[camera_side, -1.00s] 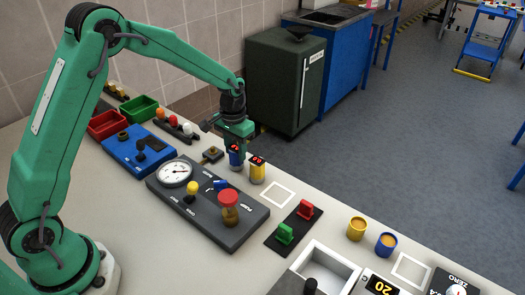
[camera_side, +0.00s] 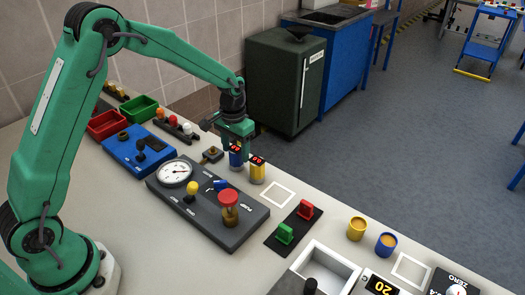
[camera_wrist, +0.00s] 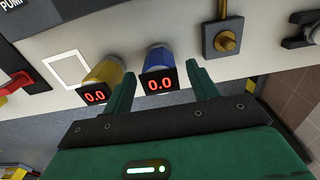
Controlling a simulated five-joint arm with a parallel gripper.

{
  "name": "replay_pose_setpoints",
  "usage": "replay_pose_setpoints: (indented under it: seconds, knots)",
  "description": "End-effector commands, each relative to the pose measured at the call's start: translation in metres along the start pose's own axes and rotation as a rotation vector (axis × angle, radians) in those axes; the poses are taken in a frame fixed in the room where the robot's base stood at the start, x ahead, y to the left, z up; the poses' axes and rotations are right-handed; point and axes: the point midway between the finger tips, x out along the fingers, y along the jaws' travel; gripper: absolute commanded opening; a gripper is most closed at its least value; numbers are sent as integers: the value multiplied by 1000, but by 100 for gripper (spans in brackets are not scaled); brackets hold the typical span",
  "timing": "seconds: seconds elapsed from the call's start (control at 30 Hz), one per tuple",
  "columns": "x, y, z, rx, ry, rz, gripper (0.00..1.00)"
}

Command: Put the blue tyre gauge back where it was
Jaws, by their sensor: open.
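The blue tyre gauge (camera_side: 235,158) stands upright on the bench, beside the yellow gauge (camera_side: 257,171). In the wrist view the blue gauge (camera_wrist: 159,70) shows a red 0.0 display, and the yellow gauge (camera_wrist: 102,82) at its left also reads 0.0. My gripper (camera_side: 237,140) is over the blue gauge in the side view. In the wrist view my gripper (camera_wrist: 162,84) is open, with one finger on each side of the blue gauge; the left finger lies between the two gauges. Contact with the gauge cannot be told.
A white square outline (camera_side: 277,193) lies on the bench right of the yellow gauge. The grey pump panel (camera_side: 205,205) with its dial is in front. A brass-knobbed block (camera_side: 212,155) stands close at the left. Bare bench lies around the outline.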

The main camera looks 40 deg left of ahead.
Motion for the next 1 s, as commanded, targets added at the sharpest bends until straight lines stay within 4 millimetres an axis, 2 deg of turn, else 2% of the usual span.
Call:
replay_pose_setpoints:
  seconds: [0.27,0.7,1.0]
  knots:
    - [-31,0,-1,0,4,0,59]
    - [-99,0,0,0,2,0,59]
    - [-117,0,0,0,1,0,59]
